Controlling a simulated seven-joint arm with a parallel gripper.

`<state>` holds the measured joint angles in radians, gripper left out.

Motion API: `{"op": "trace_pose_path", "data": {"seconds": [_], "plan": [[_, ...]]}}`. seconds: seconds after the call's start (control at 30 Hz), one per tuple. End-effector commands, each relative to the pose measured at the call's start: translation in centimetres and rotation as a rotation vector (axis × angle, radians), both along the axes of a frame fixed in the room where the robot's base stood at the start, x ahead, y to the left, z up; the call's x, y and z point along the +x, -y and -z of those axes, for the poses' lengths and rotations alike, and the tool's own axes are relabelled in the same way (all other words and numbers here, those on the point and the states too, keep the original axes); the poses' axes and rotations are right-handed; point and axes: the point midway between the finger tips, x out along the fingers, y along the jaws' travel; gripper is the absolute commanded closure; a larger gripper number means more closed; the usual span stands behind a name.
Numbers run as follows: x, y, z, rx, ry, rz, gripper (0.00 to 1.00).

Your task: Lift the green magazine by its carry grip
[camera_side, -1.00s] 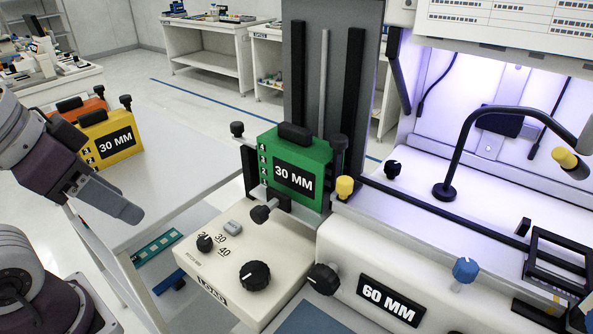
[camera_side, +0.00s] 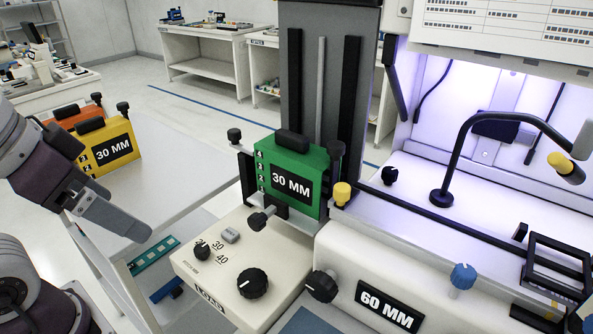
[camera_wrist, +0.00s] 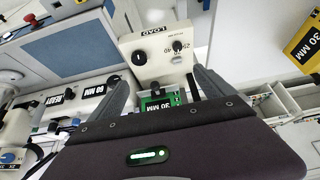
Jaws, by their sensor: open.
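The green magazine (camera_side: 270,168), labelled 30 MM with a black carry grip (camera_side: 292,141) on top, stands upright in the dark holder above the cream dial block. My gripper (camera_side: 135,228) is at the left in the side view, tilted downward, well apart from the green magazine and below its grip's height in the picture. In the wrist view my gripper (camera_wrist: 165,76) has its two fingers spread and nothing held between them. The green magazine (camera_wrist: 149,103) shows there upside down, partly hidden by my dark gripper body.
A yellow 30 MM magazine (camera_side: 88,160) and an orange one (camera_side: 76,112) stand behind my gripper on a grey table (camera_side: 180,180). Black knobs flank the green magazine; a yellow knob (camera_side: 342,193) stands at its right. The 60 MM machine front (camera_side: 345,270) is nearby.

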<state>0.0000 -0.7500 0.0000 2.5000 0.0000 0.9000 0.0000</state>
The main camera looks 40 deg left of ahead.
Motion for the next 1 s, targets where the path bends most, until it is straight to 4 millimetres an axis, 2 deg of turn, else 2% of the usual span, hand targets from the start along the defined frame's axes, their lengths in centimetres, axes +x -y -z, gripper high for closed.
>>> {"op": "trace_pose_path", "data": {"seconds": [0.07,0.17,0.27,0.3,0.37,0.4,0.47,0.5,0.6,0.7,0.77,0.87,1.0], "plan": [[0.2,0.0,-0.2,0.002,-0.003,0.007,0.07],[2.4,0.1,-2.2,0.013,-0.038,0.09,0.07],[7.7,0.1,-5.3,0.047,-0.108,0.28,0.07],[10.4,0.1,-6.3,0.065,-0.137,0.372,0.07],[14.6,-0.1,-7.1,0.099,-0.177,0.517,0.07],[17.5,-0.1,-7.3,0.125,-0.202,0.618,0.07],[21.8,0.0,-6.7,0.171,-0.241,0.781,0.07],[24.5,0.2,-5.9,0.204,-0.265,0.892,0.07],[29.7,1.1,-3.1,0.285,-0.32,1.161,0.07],[32.8,2.2,-0.2,0.344,-0.361,1.374,0.07],[33.7,2.7,1.0,0.366,-0.376,1.46,0.07],[34.3,3.1,2.2,0.383,-0.387,1.531,0.07],[34.2,3.3,4.0,0.383,-0.389,1.542,0.07]]}}
